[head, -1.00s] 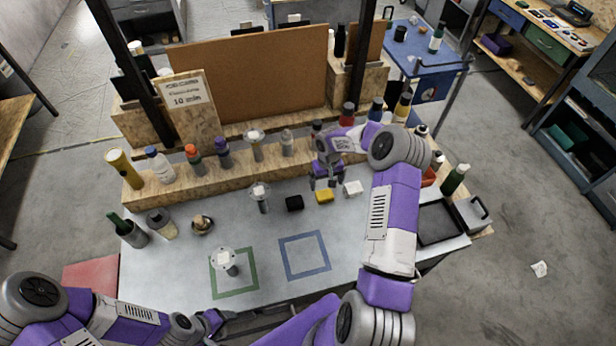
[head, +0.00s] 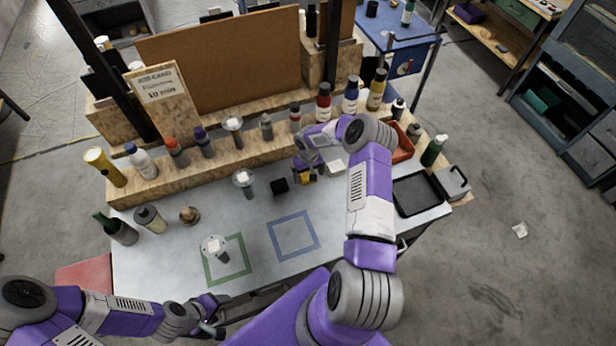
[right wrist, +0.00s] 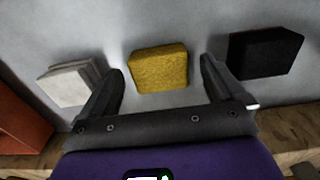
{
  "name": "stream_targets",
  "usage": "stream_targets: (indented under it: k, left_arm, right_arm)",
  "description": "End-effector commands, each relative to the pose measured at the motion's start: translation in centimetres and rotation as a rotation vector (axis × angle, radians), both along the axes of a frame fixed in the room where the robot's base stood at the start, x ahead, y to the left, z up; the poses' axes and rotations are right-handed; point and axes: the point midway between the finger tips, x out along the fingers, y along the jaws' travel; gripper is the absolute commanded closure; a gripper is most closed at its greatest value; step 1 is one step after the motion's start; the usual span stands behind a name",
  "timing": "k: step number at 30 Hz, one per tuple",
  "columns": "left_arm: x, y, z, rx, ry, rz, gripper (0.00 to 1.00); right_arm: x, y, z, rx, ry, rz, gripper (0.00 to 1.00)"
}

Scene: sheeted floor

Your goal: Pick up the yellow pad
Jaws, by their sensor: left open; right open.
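The yellow pad (right wrist: 159,68) is a small sponge-like block lying on the grey table top. In the right wrist view it sits between the two fingers of my right gripper (right wrist: 160,85), with a gap on each side. In the head view my right gripper (head: 306,176) is over the yellow pad (head: 304,175) and partly hides it. The fingers are open and not closed on it. My left gripper (head: 214,318) is open and empty at the table's front edge, far from the pad.
A black block (right wrist: 265,52) lies right of the pad in the wrist view, and a white block (right wrist: 72,82) lies left. A wooden ledge (head: 215,158) with bottles runs behind. Green (head: 227,281) and blue (head: 293,257) squares mark the table front. A black tray (head: 417,194) lies at right.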

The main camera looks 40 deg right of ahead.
Motion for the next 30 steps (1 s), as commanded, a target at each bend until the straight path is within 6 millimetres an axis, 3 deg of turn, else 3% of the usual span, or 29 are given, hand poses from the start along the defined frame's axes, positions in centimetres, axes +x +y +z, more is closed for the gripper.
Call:
stream_targets:
  k: [1, 13, 22, 30]
  left_arm:
    - [0.0, 0.0, 0.0, 0.0, 0.0, 0.0, 0.37]
    - [0.0, 0.0, 0.0, 0.0, 0.0, 0.0, 0.37]
    - [0.0, 0.0, -0.1, 0.0, 0.0, 0.0, 0.37]
    - [0.0, 0.0, -0.8, 0.0, 0.0, 0.0, 0.37]
  right_arm:
    - [0.0, 0.0, 0.0, 0.0, 0.0, 0.0, 0.06]
    - [0.0, 0.0, 0.1, 0.0, 0.0, 0.001, 0.65]
    - [0.1, -0.1, 0.7, -0.003, -0.002, 0.001, 0.65]
    - [0.1, -0.1, 5.2, -0.003, -0.004, 0.001, 0.65]
